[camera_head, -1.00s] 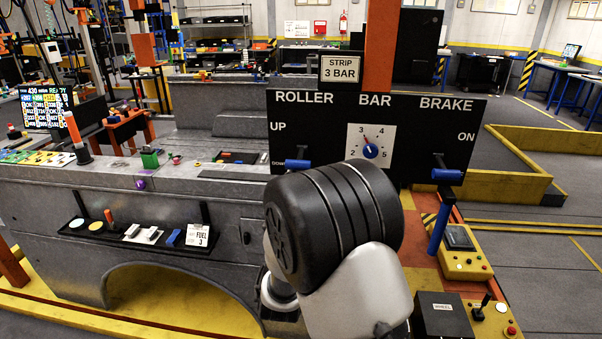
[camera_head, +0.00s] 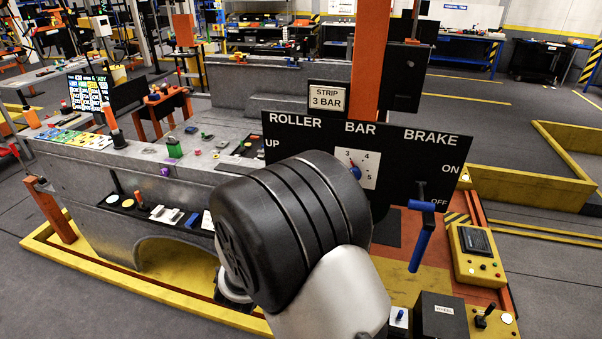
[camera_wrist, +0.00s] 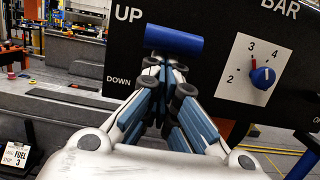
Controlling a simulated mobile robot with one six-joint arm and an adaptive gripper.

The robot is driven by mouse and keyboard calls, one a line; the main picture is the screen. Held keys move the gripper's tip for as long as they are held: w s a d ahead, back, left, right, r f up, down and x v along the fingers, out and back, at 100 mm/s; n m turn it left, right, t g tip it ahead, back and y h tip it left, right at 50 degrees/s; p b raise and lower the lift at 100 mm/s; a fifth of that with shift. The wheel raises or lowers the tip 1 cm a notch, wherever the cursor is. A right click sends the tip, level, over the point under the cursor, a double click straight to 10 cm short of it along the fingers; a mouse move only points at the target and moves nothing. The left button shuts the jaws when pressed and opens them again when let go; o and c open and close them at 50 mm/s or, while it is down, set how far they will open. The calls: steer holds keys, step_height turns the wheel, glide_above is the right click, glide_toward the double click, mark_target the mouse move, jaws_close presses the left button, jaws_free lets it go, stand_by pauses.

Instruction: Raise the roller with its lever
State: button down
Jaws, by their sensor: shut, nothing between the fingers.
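The roller lever shows in the wrist view as a blue cylindrical handle (camera_wrist: 174,40) on the black panel. It appears between the UP and DOWN labels, nearer UP. My gripper (camera_wrist: 167,72) is shut and empty, with its fingertips just below the handle; I cannot tell whether they touch it. In the head view my arm's black joint hides the lever and gripper. The black panel (camera_head: 410,150) shows ROLLER, BAR and BRAKE labels there. No roller can be made out.
The bar dial (camera_wrist: 263,77) is right of the lever, its pointer near 3. The blue brake handle (camera_head: 422,206) is at the panel's right side. A STRIP 3 BAR sign (camera_head: 329,97) stands above. A yellow control box (camera_head: 478,256) sits at the right.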

steer(key=g+p, duration=0.1)
steer(key=r+g+p, duration=0.1)
steer(key=r+y+p, duration=0.1)
steer(key=p, duration=0.1)
steer(key=shift+w+a+r+g, duration=0.1)
steer(key=shift+a+r+g, duration=0.15)
steer(key=shift+g, duration=0.15)
steer(key=shift+r, duration=0.2)
steer(key=shift+a, duration=0.1)
